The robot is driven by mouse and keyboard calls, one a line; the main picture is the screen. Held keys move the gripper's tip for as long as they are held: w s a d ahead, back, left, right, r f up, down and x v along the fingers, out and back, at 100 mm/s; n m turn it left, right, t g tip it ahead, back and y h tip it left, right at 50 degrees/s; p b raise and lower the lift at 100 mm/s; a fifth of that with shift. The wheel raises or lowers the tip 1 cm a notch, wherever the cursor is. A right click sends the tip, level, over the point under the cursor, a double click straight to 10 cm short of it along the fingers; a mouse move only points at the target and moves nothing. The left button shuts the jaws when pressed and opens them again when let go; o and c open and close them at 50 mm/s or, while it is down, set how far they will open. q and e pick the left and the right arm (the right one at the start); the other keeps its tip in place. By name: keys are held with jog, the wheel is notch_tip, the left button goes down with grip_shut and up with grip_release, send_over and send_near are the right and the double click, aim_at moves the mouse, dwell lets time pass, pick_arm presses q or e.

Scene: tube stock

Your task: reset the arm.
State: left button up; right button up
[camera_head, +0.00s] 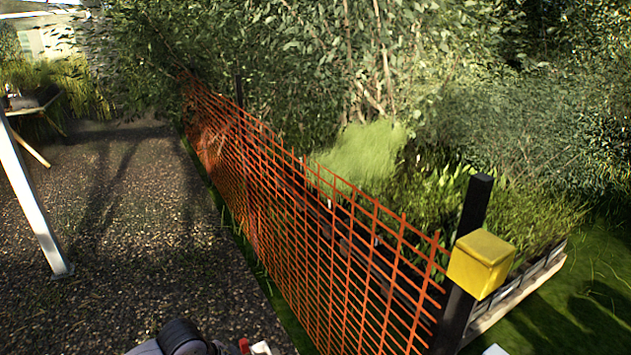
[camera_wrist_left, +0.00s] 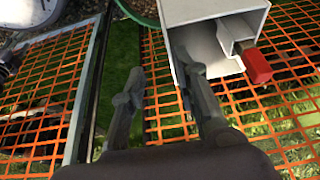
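My left gripper (camera_wrist_left: 160,68) shows in the left wrist view with its two dark fingers spread apart and nothing between them. Its right finger overlaps the open end of a white box-shaped part (camera_wrist_left: 212,12), which carries a red block (camera_wrist_left: 257,66). I cannot tell whether finger and part touch. In the head view, a grey and black rounded part, likely of my arm, shows at the bottom edge, beside a small red and white piece. Neither gripper can be made out there. My right gripper is not in view.
An orange mesh fence (camera_head: 300,215) runs back from a dark post (camera_head: 462,270) bearing a yellow box (camera_head: 481,263). Plants in a tray (camera_head: 520,290) stand behind it. A white leg (camera_head: 30,200) stands at left. The gravel path (camera_head: 140,220) is mostly clear.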

pick_arm(q)
jog(key=s+d+n, duration=0.2)
jog(key=s+d, duration=0.5)
jog(key=s, duration=0.3)
jog(key=s+a+n+y, duration=0.4)
jog(key=s+a+n, duration=0.3)
jog(key=s+a, duration=0.35)
notch_tip(320, 180, down, 27)
jog(key=s, duration=0.3)
jog(key=s+a+f+g, duration=0.1)
jog(key=s+a+f, duration=0.1)
jog(key=s+f, duration=1.3)
jog(key=shift+s+a+g, duration=0.25)
jog(key=shift+s+g, duration=0.15)
jog(key=shift+s, duration=0.1)
